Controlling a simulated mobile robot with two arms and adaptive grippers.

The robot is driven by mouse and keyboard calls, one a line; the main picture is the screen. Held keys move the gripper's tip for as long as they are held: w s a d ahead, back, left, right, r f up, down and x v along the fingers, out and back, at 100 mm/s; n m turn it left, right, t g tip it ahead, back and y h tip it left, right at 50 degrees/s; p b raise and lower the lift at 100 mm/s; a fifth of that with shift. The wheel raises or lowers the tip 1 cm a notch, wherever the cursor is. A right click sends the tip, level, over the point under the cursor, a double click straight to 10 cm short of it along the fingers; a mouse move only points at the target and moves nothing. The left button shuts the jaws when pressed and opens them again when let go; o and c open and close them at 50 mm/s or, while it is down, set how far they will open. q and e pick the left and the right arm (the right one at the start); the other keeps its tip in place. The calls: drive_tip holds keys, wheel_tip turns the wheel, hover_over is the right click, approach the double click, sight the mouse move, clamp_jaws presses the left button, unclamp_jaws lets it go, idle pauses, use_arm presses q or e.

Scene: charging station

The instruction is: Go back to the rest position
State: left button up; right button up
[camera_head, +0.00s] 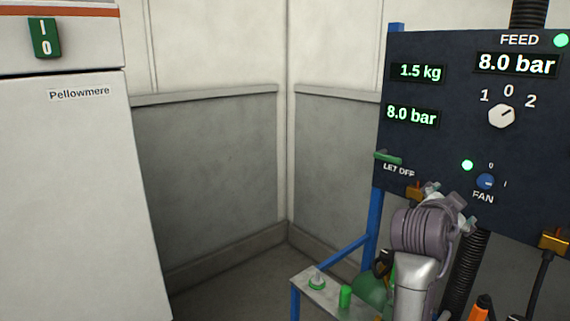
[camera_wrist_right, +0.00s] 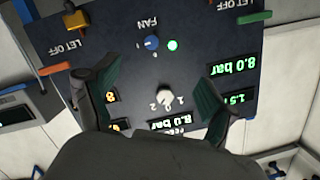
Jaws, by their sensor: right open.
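My right gripper (camera_wrist_right: 163,78) is open and empty in the right wrist view, its two dark green finger pads wide apart. Between and beyond them is the dark control panel (camera_wrist_right: 205,48), seen upside down, with the white selector knob (camera_wrist_right: 165,97) and the blue fan knob (camera_wrist_right: 152,43). In the head view my right arm rises at the lower right, in front of the panel (camera_head: 438,140), below the fan knob (camera_head: 485,181). The wrist hides most of the gripper there. The selector (camera_head: 502,116) points between 0 and 2. My left gripper is not in view.
A white cabinet (camera_head: 70,150) with a green switch (camera_head: 45,38) stands at the left. A small bench (camera_head: 318,290) with a green cylinder (camera_head: 345,296) lies below the panel. A green let-off lever (camera_head: 388,157) juts from the panel's left edge. Open floor shows between cabinet and bench.

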drive_tip(key=s+a+f+n+g+y, duration=0.1)
drive_tip(key=s+f+n+y, duration=0.2)
drive_tip(key=f, duration=0.6)
drive_tip(key=s+a+f+n+g+y, duration=0.1)
drive_tip(key=s+f+n, duration=0.2)
drive_tip(key=s+f, duration=0.35)
drive_tip(key=s+a+f+n+y, duration=0.2)
drive_tip(key=f+n, duration=0.1)
drive_tip(key=f, duration=0.7)
drive_tip(key=s+a+f+n+g+y, duration=0.2)
drive_tip(key=s+a+f+n, duration=0.15)
drive_tip(key=s, duration=0.45)
drive_tip(key=s+a+f+n+g+y, duration=0.1)
drive_tip(key=s+a+f+n+g, duration=0.1)
drive_tip(key=s+f, duration=0.45)
drive_tip(key=s+a+f+n+g+y, duration=0.2)
drive_tip(key=s+a+f, duration=0.1)
drive_tip(key=s, duration=0.7)
wheel_tip(320, 180, down, 26)
drive_tip(key=s+g, duration=0.1)
drive_tip(key=s+d+f+g, duration=0.1)
drive_tip(key=s+d+f, duration=0.1)
drive_tip(key=s+f, duration=1.4)
drive_tip(key=shift+s+d+n, duration=0.3)
drive_tip(key=shift+d+n, duration=0.05)
